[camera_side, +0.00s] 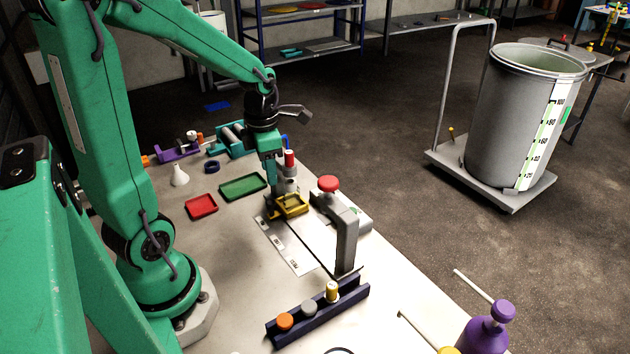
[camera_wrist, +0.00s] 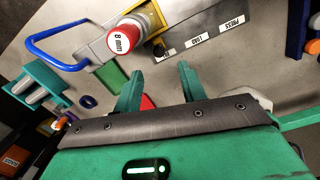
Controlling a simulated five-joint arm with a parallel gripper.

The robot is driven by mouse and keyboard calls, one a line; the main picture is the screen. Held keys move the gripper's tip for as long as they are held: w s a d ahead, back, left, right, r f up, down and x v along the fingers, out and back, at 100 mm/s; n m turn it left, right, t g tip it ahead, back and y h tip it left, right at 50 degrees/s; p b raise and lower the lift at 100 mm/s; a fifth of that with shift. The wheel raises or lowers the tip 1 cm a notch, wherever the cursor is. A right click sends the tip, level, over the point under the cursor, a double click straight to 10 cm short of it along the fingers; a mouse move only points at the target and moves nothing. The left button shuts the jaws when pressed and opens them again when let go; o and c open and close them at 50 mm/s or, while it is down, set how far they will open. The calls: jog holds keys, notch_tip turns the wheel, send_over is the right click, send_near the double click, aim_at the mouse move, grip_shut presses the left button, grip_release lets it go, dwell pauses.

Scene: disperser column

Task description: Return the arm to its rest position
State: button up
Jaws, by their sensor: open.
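My green arm reaches from the left over the bench (camera_side: 235,290), and my gripper (camera_side: 272,190) points down near the yellow tray (camera_side: 292,206). In the wrist view my gripper (camera_wrist: 158,85) shows two green fingers spread apart with nothing between them. A red-capped cylinder labelled "8 mm" (camera_wrist: 127,38) stands just beyond the fingertips; in the side view its red top (camera_side: 289,158) shows right beside my gripper. I cannot tell from the side view whether they touch.
A grey post with a red knob (camera_side: 329,184) stands close on the right. A dark rack (camera_side: 318,310) with several capped pieces is at the front. Green (camera_side: 243,187) and red (camera_side: 201,206) trays lie left. A blue handle (camera_wrist: 55,45) shows in the wrist view.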

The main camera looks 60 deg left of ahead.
jog(key=s+d+r+m+t, duration=0.2)
jog(key=d+r+m, duration=0.3)
jog(key=m, duration=1.1)
jog(key=s+d+r+m+t, duration=0.3)
jog(key=d+r+m, duration=0.3)
jog(key=m, duration=1.1)
jog(key=shift+s+d+r, duration=0.2)
jog(key=shift+s+d, duration=0.2)
jog(key=shift+s, duration=0.15)
